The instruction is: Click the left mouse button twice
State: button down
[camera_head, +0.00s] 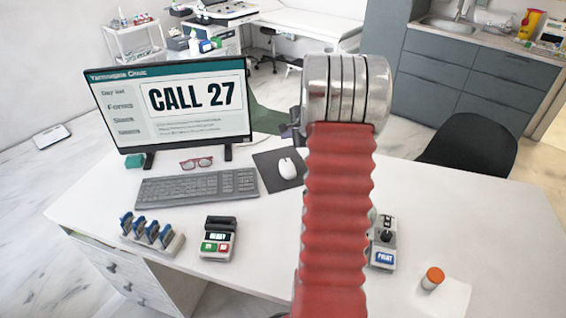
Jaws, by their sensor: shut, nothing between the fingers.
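A white computer mouse (288,168) lies on a dark mouse pad (267,160), right of the keyboard. Its upper side shows, but it is too small to make out the left button clearly. My red ribbed arm with its metal end rises just right of the mouse and covers the pad's right part or the desk beside it. My gripper cannot be made out; the arm may hide it. No contact with the mouse shows.
The white desk (480,225) also holds a monitor (170,105) reading "CALL 27", a keyboard (197,188), red glasses (196,162), stamps (152,233), a button box (218,239), a joystick box (384,243) and an orange-capped bottle (433,278). A black chair (470,145) stands behind.

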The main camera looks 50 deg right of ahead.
aim_at(285, 163)
jog(key=m, duration=0.5)
jog(key=shift+a+m, duration=0.3)
jog(key=shift+m, duration=0.1)
jog(key=shift+y, duration=0.3)
jog(key=shift+f, duration=0.15)
jog(key=shift+f, duration=4.25)
jog(key=shift+f, duration=0.65)
jog(key=shift+r, duration=0.7)
jog(key=shift+r, duration=2.55)
